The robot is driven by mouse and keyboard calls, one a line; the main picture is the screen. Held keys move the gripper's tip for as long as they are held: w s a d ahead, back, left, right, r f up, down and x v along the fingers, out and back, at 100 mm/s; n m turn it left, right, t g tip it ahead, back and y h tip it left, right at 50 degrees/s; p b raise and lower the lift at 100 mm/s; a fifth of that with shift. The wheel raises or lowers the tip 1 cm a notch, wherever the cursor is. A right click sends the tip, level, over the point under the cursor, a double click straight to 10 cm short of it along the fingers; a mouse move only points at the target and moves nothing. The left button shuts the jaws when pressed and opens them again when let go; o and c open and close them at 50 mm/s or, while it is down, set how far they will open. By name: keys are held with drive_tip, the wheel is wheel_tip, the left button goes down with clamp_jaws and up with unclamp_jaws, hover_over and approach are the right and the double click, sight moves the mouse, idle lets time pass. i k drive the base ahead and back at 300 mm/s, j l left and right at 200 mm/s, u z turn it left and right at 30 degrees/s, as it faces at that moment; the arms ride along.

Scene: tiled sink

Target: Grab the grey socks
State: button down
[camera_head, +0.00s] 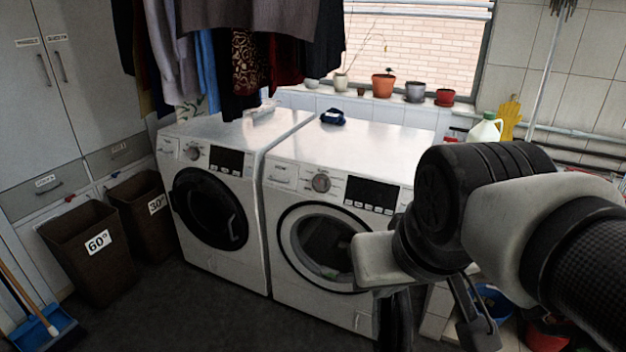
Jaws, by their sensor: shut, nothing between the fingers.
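A small light grey-white bundle (262,109) lies on top of the left washing machine (225,130), near its back right; it may be the grey socks, but it is too small to be sure. A dark navy bundle (333,117) lies on top of the right washing machine (375,141), near its back left edge. My gripper (478,334) is low at the right, in front of the right machine and well apart from both bundles. It is shut with nothing seen in it, and is partly hidden by my arm.
Clothes (245,50) hang above the left machine. Potted plants (383,84) stand on the windowsill. A pale jug (486,128) stands behind my arm. Brown hampers (90,250) stand at the left. The right machine's top is mostly clear.

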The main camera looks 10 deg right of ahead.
sight(327, 272)
drive_tip(key=l+u, duration=0.35)
drive_tip(key=l, duration=0.15)
drive_tip(key=l+u, duration=0.35)
drive_tip(key=l, duration=0.15)
drive_tip(key=k+l+u, duration=0.1)
drive_tip(key=l, duration=0.5)
drive_tip(key=k+l+u, duration=0.1)
drive_tip(key=l, duration=0.45)
drive_tip(key=i+l, duration=0.15)
drive_tip(key=l, duration=0.2)
drive_tip(key=i+l, duration=0.1)
drive_tip(key=l, duration=0.25)
drive_tip(key=k+j, duration=0.1)
drive_tip(key=j+z, duration=0.45)
drive_tip(key=j, duration=0.6)
